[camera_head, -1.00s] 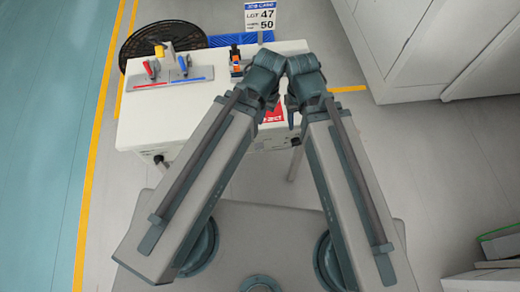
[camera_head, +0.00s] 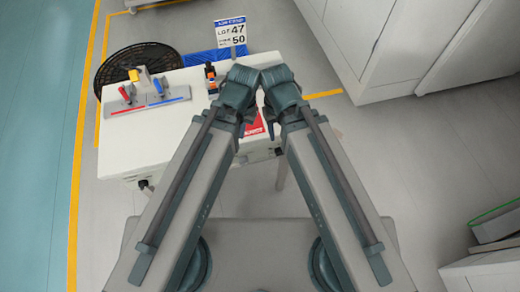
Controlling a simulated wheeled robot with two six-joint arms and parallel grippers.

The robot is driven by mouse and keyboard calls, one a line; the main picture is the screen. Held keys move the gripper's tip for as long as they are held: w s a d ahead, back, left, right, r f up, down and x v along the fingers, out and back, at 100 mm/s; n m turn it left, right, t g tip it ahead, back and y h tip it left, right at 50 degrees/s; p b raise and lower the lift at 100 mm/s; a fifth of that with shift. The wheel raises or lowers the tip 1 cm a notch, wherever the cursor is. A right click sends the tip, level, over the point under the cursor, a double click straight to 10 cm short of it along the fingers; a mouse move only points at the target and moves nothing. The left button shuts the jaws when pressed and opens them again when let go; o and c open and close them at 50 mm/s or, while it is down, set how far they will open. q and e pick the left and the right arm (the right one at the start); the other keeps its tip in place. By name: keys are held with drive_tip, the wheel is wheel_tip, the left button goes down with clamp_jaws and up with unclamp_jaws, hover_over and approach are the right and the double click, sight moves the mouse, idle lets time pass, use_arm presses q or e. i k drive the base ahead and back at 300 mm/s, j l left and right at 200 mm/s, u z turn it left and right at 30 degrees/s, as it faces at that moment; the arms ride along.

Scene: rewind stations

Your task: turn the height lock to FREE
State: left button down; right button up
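A white table (camera_head: 190,75) stands ahead of me. A small dark knob (camera_head: 145,184) sits on its front face at the left, under the top edge; it may be the height lock, but I cannot read any mark or its setting. My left gripper (camera_head: 243,118) and my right gripper (camera_head: 268,112) are close together over the table's right front part, right of the knob and apart from it. Their fingers are mostly hidden by my own wrists, so I cannot see whether they are open. A red label (camera_head: 254,128) shows partly between them.
On the tabletop stand a grey fixture with red and blue handles (camera_head: 145,97) and a small orange-and-black item (camera_head: 211,77). A card sign (camera_head: 231,33) stands behind. A black round grille (camera_head: 130,62) lies behind left. White cabinets (camera_head: 390,40) stand right. Floor between is clear.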

sight(243, 160)
drive_tip(key=k+l, duration=1.1)
drive_tip(key=k, duration=0.2)
